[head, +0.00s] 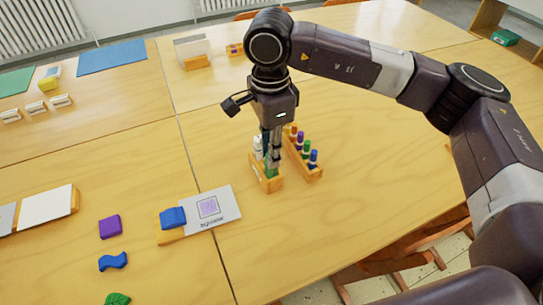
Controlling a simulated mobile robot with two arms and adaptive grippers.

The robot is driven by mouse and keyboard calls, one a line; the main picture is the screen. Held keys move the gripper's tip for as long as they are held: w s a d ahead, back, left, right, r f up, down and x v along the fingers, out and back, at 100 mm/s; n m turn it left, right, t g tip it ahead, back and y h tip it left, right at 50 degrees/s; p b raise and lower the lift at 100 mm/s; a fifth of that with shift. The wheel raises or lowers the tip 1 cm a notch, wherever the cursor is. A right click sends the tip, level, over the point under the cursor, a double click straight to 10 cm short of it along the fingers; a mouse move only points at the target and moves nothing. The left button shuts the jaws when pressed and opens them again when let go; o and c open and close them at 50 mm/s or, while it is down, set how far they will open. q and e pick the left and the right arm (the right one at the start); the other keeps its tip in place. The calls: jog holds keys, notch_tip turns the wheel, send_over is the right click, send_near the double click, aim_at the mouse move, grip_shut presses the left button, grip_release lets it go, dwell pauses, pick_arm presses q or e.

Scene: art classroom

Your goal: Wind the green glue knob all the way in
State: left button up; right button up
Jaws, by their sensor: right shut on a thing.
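My right gripper (272,158) points straight down over the left wooden rack (268,184) near the middle of the table. Its fingers are closed around a green piece (270,172), which looks like the green glue stick or its knob. The fingers hide most of it, so I cannot tell how far the knob is wound. A white stick (258,148) stands in the same rack, just behind and left of the fingers. My left gripper is out of view.
Just right of the gripper, a second wooden rack (316,177) holds several sticks with coloured tops. A printed card (222,217) and a blue block (172,217) lie front left. A purple block (110,227) is farther left. The table right of the racks is clear.

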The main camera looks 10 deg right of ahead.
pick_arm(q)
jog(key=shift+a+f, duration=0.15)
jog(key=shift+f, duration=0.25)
pick_arm(e)
jog(key=shift+n, duration=0.6)
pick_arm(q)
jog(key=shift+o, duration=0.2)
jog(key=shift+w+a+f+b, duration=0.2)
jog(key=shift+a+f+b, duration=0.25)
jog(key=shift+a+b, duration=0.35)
pick_arm(e)
jog(key=shift+d+f+n, duration=0.1)
jog(key=shift+n, duration=1.2)
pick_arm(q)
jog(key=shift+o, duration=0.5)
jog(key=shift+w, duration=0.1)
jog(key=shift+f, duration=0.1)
pick_arm(e)
jog(key=shift+n, duration=0.3)
pick_arm(q)
jog(key=shift+b, duration=0.3)
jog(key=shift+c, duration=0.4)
pick_arm(e)
jog(key=shift+n, duration=0.3)
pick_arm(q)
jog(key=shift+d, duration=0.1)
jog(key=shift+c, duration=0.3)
pick_arm(e)
jog(key=o, duration=1.6)
jog(key=shift+c, duration=0.2)
